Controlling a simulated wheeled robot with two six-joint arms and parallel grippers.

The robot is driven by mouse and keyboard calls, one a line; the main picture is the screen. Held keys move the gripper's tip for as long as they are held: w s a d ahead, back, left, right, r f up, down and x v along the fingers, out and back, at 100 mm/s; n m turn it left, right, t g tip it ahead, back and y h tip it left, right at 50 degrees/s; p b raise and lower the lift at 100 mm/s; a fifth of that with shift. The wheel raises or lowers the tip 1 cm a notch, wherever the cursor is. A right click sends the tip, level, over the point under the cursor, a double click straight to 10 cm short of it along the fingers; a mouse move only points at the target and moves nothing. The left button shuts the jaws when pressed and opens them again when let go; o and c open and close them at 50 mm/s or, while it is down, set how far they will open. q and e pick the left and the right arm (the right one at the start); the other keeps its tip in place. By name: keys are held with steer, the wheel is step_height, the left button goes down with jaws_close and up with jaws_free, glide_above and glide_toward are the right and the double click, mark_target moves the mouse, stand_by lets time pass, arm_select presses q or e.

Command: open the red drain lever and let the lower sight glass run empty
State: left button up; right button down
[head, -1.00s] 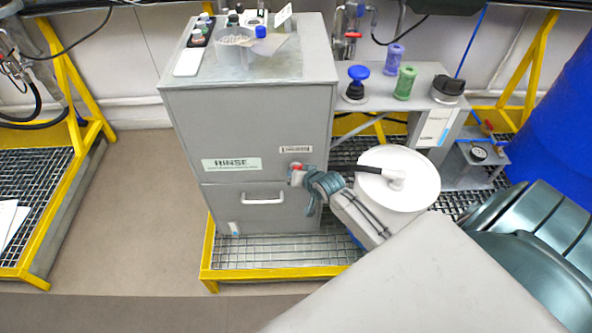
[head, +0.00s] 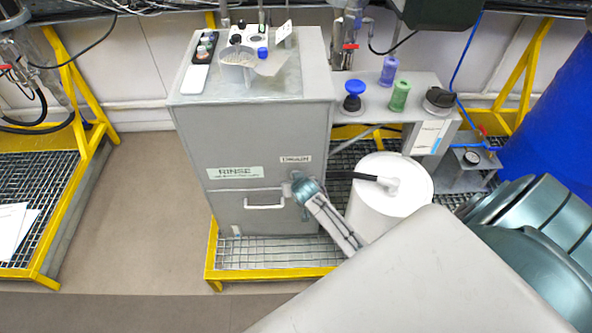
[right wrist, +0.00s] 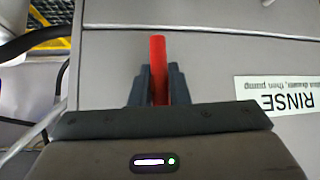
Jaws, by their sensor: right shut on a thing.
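The red drain lever (right wrist: 158,55) shows in the right wrist view, between the dark fingers of my right gripper (right wrist: 159,78). The gripper is shut on it, and the lever's free end sticks out past the fingertips. In the head view, my right gripper (head: 298,187) is at the right side of the grey cabinet's front (head: 250,140), just below the DRAIN label (head: 296,159). The lever is hidden there behind the teal wrist. I cannot make out the lower sight glass in either view. My left gripper is not in view.
A RINSE label (head: 235,173) and a drawer handle (head: 264,205) are on the cabinet front. A white-lidded drum (head: 415,178) stands close to the right of my wrist. The cabinet stands on a yellow-edged grating (head: 260,275). Bare floor (head: 135,200) lies to the left.

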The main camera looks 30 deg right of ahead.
steer(key=shift+f, duration=0.1)
steer(key=c, duration=1.4)
jaws_free()
steer(key=b+v, duration=0.1)
steer(key=v, duration=1)
steer(key=shift+w, duration=0.1)
